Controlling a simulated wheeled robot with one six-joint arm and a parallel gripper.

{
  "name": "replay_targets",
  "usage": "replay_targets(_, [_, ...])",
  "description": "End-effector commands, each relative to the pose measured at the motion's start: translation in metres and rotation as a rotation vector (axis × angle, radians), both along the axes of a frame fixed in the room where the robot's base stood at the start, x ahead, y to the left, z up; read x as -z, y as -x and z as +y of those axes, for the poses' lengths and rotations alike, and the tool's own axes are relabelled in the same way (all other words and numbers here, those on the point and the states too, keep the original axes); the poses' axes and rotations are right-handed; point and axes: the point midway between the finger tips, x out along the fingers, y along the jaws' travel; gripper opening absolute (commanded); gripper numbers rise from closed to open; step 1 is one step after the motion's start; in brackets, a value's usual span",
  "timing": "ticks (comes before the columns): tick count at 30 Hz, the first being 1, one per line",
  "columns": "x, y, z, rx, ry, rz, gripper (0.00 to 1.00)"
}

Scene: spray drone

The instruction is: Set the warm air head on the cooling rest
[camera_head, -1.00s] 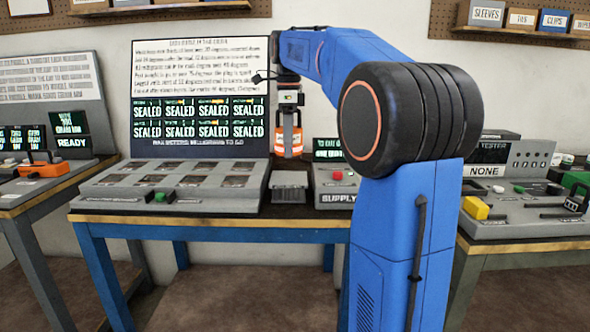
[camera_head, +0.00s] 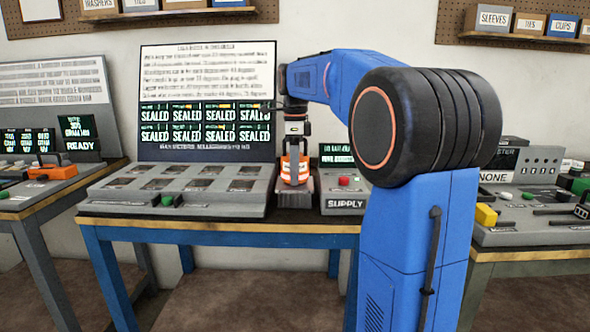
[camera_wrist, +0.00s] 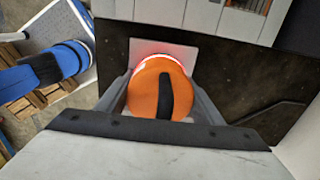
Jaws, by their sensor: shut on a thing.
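The warm air head (camera_head: 294,172) is an orange body with a pale band, seen upright at the middle of the blue-framed bench. My gripper (camera_head: 296,142) is above it and shut on it. In the wrist view the orange head (camera_wrist: 150,92), with a black strip on top, sits between my two fingers (camera_wrist: 158,100). The cooling rest (camera_head: 297,200) is the small grey block between the grey tray unit and the supply box. The head is at or just over the rest; I cannot tell whether they touch. A pale plate (camera_wrist: 185,52) shows beyond the head in the wrist view.
The grey tray unit (camera_head: 180,205) is close on the left, with a screen of SEALED labels (camera_head: 207,125) behind it. The supply box (camera_head: 341,203) with a red button is close on the right. Dark bare bench (camera_wrist: 250,85) shows beside the head.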

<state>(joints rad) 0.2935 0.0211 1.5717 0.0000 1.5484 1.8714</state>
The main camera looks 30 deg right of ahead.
Motion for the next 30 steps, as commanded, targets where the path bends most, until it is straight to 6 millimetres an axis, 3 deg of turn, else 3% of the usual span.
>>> replay_targets(1, [0.001,0.0,0.0,0.0,0.001,-0.001,0.17])
replay_targets(2, [0.002,0.0,0.0,0.0,0.0,0.0,0.63])
replay_targets(4, [0.001,0.0,0.0,0.0,0.0,0.0,0.8])
replay_targets(17, [-0.006,0.0,0.0,0.0,0.001,-0.001,0.8])
replay_targets(30, [-0.084,-0.001,0.0,0.0,0.001,-0.003,0.8])
